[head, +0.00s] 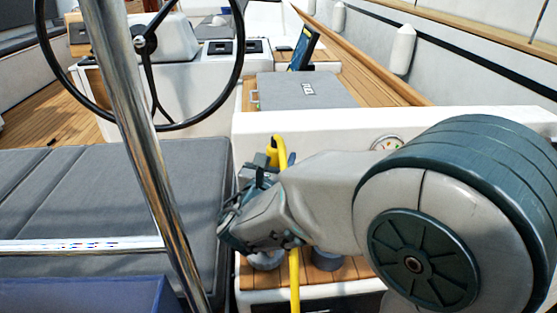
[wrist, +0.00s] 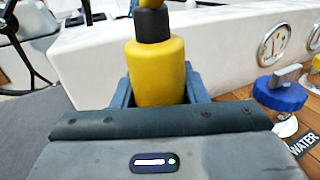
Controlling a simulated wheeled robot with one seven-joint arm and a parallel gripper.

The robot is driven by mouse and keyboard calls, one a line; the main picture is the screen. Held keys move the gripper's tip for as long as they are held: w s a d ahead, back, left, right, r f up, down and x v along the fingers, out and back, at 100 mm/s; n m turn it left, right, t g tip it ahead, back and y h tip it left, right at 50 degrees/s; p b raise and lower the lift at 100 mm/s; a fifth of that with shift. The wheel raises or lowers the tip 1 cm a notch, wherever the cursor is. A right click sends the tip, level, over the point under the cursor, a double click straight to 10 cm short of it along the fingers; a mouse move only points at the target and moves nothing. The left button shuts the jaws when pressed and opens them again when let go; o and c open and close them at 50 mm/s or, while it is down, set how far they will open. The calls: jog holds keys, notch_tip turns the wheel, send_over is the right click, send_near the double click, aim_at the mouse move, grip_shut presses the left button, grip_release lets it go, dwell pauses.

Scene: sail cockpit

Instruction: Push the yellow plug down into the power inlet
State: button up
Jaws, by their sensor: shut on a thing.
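My gripper (wrist: 158,98) is shut on the yellow plug (wrist: 160,72), with a blue finger on each side of it. The plug looks roughly upright in the wrist view, with a black collar above its yellow body. In the head view my gripper (head: 250,215) is over the small wooden ledge, and yellow (head: 277,150) shows above it. A yellow cable (head: 294,280) hangs below it. I cannot make out the power inlet; my gripper and arm cover much of the ledge, so whether the plug touches the inlet cannot be told.
A blue-topped fitting (wrist: 280,96) stands on the wood by a WATER label (wrist: 304,144). A round gauge (head: 387,143) sits in the white wall behind. A steel post (head: 135,145) stands at left before the grey cushions (head: 80,190). A steering wheel (head: 240,60) is farther back.

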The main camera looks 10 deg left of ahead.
jog(key=shift+f+b, duration=0.55)
jog(key=shift+f, duration=0.05)
jog(key=o, duration=0.9)
